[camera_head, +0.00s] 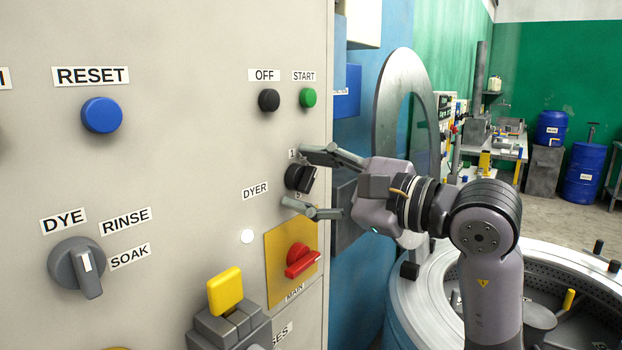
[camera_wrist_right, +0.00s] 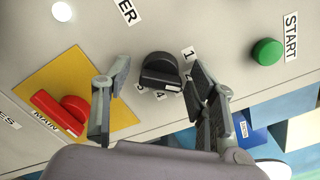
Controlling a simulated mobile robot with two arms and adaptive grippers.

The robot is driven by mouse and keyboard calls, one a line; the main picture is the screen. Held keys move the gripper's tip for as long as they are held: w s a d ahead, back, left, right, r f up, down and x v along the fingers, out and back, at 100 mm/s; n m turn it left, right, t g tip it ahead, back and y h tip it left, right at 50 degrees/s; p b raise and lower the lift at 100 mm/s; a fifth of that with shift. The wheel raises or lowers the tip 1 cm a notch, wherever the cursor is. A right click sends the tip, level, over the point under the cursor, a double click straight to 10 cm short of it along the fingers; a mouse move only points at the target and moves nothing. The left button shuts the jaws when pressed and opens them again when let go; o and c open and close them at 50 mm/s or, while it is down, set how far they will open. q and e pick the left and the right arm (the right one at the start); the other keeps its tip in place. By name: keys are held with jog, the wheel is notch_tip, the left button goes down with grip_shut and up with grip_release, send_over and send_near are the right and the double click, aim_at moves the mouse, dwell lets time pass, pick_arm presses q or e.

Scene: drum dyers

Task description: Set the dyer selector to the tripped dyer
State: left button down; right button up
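The dyer selector is a black rotary knob (camera_head: 300,178) on the cream panel, right of the DYER label (camera_head: 255,191). My right gripper (camera_head: 303,178) is open, one finger above the knob and one below. In the wrist view its fingers (camera_wrist_right: 160,88) stand on both sides of the knob, apart from it. Which number the knob points to is unclear. My left gripper is not in view.
A red MAIN switch (camera_head: 301,260) on a yellow plate sits just below. A black OFF button (camera_head: 268,100) and green START button (camera_head: 308,98) are above. A grey DYE/RINSE/SOAK knob (camera_head: 78,267) and blue RESET button (camera_head: 102,115) are at left. A round drum (camera_head: 410,308) stands right.

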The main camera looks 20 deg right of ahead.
jog(key=c, duration=1.1)
jog(key=shift+m, duration=0.5)
jog(key=m+b, duration=0.1)
jog(key=m, duration=0.3)
jog(key=shift+m, duration=0.4)
jog(key=m+b, duration=0.1)
jog(key=m, duration=1)
jog(key=shift+m, duration=0.3)
jog(key=m, duration=0.3)
jog(key=shift+r+m, duration=0.1)
jog(key=shift+m, duration=0.2)
jog(key=shift+m+p, duration=0.55)
jog(key=shift+m, duration=0.95)
